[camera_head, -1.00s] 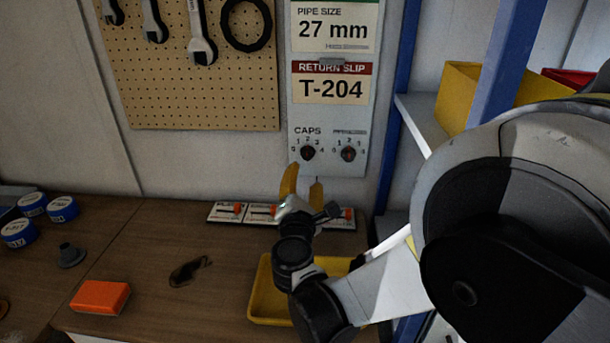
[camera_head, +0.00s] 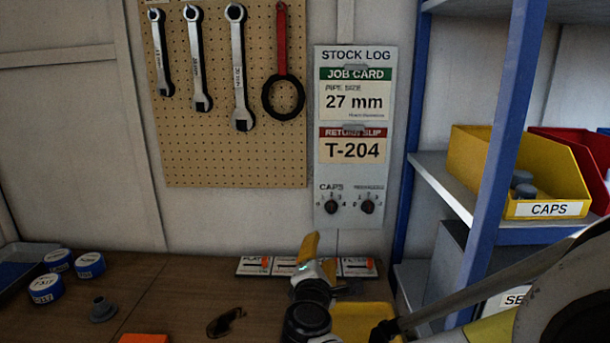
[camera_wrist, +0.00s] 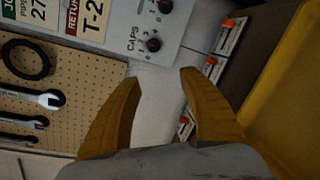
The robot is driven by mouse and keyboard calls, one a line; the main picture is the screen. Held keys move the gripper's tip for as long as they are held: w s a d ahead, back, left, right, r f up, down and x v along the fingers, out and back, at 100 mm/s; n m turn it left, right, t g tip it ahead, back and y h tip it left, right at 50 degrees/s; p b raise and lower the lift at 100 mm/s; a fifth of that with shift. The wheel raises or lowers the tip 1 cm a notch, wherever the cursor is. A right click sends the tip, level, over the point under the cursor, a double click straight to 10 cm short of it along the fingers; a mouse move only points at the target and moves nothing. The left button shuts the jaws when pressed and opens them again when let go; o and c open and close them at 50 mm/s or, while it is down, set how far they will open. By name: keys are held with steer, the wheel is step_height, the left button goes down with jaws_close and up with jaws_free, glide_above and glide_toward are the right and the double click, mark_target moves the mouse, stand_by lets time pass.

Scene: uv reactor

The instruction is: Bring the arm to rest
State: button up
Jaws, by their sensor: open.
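My gripper (camera_head: 308,248) is above the workbench, in front of the wall and the stock log board (camera_head: 356,135). In the wrist view my gripper (camera_wrist: 160,85) shows two yellow fingers spread apart with nothing between them. The board with its two dials (camera_wrist: 153,25) shows beyond the fingertips. My arm reaches in from the lower right in the head view, over a yellow tray (camera_head: 365,318) on the bench. The arm hides part of the tray.
Labelled strips with orange parts (camera_head: 357,267) lie along the bench's back edge. Blue-and-white rolls (camera_head: 46,288), a grey flanged part (camera_head: 102,310), a dark item (camera_head: 226,322) and an orange block (camera_head: 143,338) are to the left. A blue-framed shelf post (camera_head: 500,150) and yellow CAPS bin (camera_head: 545,209) stand right.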

steer(key=s+d+f+m+g+h, duration=0.15)
steer(key=s+d+m+g, duration=0.45)
steer(key=s+d+m, duration=0.8)
steer(key=s+f+m+g+y, duration=0.3)
steer(key=s+m, duration=0.5)
steer(key=s, duration=0.5)
steer(key=shift+d+f+y, duration=0.45)
steer(key=shift+f, duration=0.15)
